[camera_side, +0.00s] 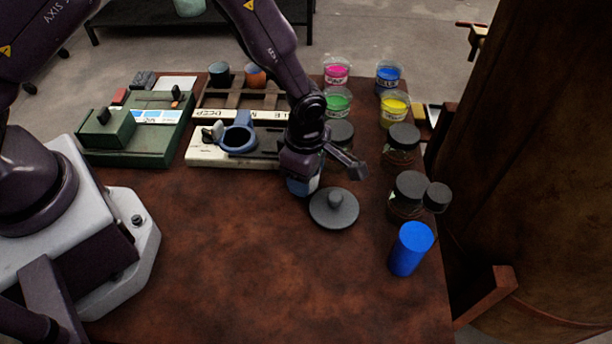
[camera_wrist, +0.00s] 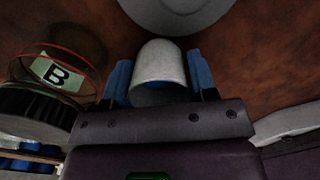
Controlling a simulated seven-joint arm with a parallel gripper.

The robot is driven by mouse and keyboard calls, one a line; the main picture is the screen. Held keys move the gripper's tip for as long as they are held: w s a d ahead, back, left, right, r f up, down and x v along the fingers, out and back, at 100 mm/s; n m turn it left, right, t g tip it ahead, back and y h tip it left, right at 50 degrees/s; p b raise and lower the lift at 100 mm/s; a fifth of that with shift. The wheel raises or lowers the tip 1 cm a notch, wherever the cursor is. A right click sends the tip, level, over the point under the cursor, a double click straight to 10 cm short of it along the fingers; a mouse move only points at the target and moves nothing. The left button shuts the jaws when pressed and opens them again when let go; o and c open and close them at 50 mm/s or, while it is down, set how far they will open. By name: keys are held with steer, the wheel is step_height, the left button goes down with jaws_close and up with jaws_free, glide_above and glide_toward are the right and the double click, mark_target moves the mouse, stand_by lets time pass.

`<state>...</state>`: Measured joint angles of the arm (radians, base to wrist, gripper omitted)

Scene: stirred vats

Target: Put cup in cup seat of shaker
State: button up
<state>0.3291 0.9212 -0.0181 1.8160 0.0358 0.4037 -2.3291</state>
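The shaker (camera_side: 215,152) is a cream block at the back middle of the table. A blue ring-shaped seat (camera_side: 238,138) stands on it, with a dark opening. My gripper (camera_side: 303,186) points down to the right of the shaker, low over the table. In the wrist view a pale grey cup (camera_wrist: 159,62) with blue at its near end is between my two blue fingers (camera_wrist: 160,80). The fingers are very close to its sides; I cannot tell whether they press on it. In the side view my gripper mostly hides the cup.
A grey disc with a knob (camera_side: 334,211) lies just in front of my gripper. Dark-lidded jars (camera_side: 408,191), a blue cylinder (camera_side: 411,249) and open paint cups (camera_side: 395,106) line the right side. A green device (camera_side: 135,150) is at left. The front table is clear.

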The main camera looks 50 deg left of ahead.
steer(key=shift+r, duration=0.1)
steer(key=shift+c, duration=0.3)
steer(key=shift+r, duration=0.2)
step_height(320, 180, up, 2)
steer(key=shift+r, duration=0.1)
steer(key=s+a+r, duration=0.5)
steer(key=s+r, duration=0.5)
steer(key=s, duration=0.3)
steer(key=w+a+n, duration=0.4)
steer(key=w+a, duration=0.1)
steer(key=w, duration=0.9)
steer(key=shift+n, duration=0.3)
steer(key=f, duration=0.4)
steer(key=shift+a+f, duration=0.15)
steer(key=shift+a, duration=0.2)
steer(key=shift+f, duration=2.35)
